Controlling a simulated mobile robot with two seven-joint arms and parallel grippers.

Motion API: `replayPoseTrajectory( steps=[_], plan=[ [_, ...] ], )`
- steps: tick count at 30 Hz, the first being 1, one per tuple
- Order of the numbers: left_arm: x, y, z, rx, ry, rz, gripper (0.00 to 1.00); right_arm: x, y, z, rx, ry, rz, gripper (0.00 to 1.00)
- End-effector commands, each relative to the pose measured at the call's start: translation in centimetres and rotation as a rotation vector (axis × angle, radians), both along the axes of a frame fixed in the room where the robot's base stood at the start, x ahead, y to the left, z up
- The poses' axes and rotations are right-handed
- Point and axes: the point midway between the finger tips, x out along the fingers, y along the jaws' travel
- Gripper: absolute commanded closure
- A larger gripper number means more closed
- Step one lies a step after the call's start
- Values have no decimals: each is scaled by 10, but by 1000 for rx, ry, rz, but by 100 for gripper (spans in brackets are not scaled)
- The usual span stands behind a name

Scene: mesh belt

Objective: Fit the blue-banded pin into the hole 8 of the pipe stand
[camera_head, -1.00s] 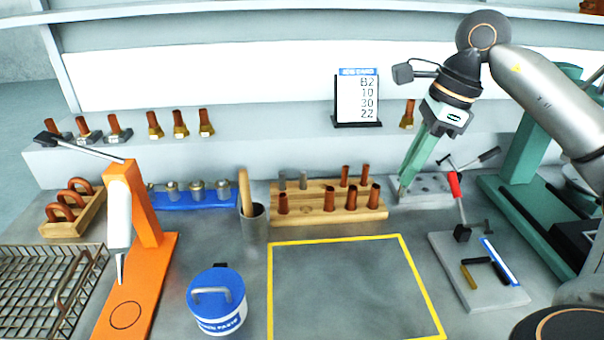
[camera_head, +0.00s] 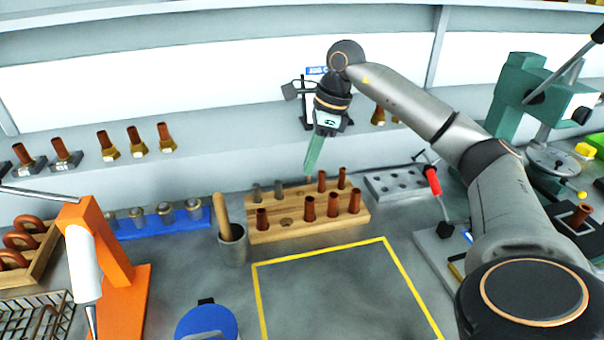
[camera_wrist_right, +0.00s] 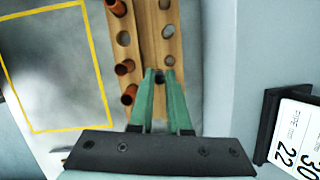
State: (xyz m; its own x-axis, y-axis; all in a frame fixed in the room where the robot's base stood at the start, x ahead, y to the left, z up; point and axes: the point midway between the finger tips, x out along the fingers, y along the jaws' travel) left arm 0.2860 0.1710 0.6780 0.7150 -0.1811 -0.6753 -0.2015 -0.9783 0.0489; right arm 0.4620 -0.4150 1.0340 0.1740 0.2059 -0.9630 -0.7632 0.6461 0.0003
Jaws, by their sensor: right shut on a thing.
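The pipe stand (camera_head: 298,230) is a wooden block with two rows of holes, holding several copper pipes and two grey pieces at the back left. My right gripper (camera_head: 309,176) points down over its back row, between the grey pieces and the back-right copper pipes. In the right wrist view, the closed fingertips (camera_wrist_right: 160,74) are beside an open back-row hole (camera_wrist_right: 169,60). They are shut on a small dark piece, presumably the blue-banded pin; it is mostly hidden and its band is not readable. I cannot tell whether it enters a hole. My left gripper is not in view.
Copper pipes stand close around the gripper. A grey holed block (camera_head: 398,182) is right of the stand, a mortar-like cup (camera_head: 233,246) left of it. The yellow-outlined area (camera_head: 345,290) in front is clear. The shelf with a sign runs behind.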

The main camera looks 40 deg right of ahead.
Motion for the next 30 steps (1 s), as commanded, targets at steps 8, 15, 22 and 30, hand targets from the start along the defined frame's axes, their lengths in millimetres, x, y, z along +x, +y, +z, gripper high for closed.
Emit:
replayPoseTrajectory(
  steps=[8,15,22,30],
  plan=[
    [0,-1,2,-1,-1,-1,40,20,0,-24,2,0,-1,100],
    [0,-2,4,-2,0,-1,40,24,-1,-56,0,3,0,100],
    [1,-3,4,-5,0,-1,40,25,-1,-61,0,-1,0,100],
    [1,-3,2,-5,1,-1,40,25,-1,-64,0,-1,0,81]
  ],
)
